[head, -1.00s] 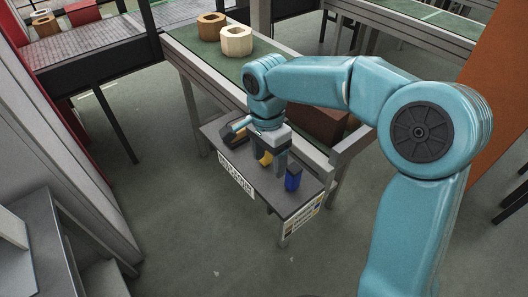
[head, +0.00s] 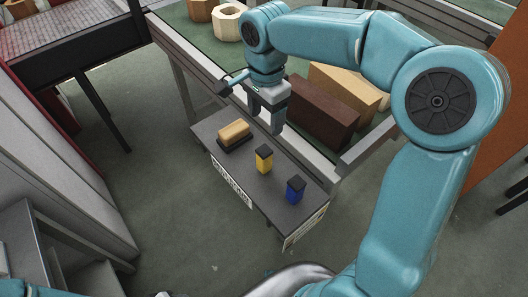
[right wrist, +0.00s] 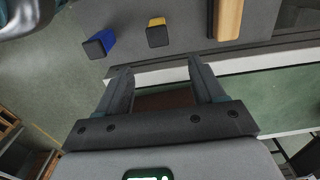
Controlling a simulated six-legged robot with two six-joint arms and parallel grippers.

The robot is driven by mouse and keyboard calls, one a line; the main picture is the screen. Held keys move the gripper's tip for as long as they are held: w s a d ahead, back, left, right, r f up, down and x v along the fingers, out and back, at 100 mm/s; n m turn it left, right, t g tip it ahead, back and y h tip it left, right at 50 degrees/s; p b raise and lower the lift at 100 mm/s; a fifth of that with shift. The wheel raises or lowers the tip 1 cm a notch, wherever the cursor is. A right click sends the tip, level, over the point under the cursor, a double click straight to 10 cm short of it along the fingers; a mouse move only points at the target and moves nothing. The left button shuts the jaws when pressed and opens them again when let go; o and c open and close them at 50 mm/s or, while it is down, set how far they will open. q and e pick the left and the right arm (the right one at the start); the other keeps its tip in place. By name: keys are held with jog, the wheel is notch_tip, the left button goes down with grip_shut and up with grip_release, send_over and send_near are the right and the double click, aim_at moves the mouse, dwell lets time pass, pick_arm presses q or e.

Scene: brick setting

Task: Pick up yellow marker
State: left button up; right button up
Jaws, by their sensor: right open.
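The yellow marker (head: 264,159), a short block with a black top, stands upright on a small grey shelf (head: 212,131). In the right wrist view the yellow marker (right wrist: 157,37) shows just beyond and between my fingertips. My right gripper (head: 266,122) is open and empty, above the shelf's rear edge and apart from the marker. Its two spread fingers (right wrist: 160,72) also show in the right wrist view. My left gripper is not in view.
A blue marker (head: 295,191) stands near the shelf's front end, and a wood-backed eraser (head: 234,132) lies at its far end. Brown blocks (head: 318,112) lie on the green-topped table behind. Open floor lies in front of the shelf.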

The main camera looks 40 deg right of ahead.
aim_at(265, 149)
jog(key=f, duration=1.1)
jog(key=shift+s+a+f+b, duration=0.1)
jog(key=shift+s+a+b, duration=0.1)
jog(key=shift+b, duration=0.2)
notch_tip(265, 149, down, 5)
jog(key=shift+a+f, duration=0.1)
jog(key=shift+a, duration=0.05)
jog(key=c, duration=1.1)
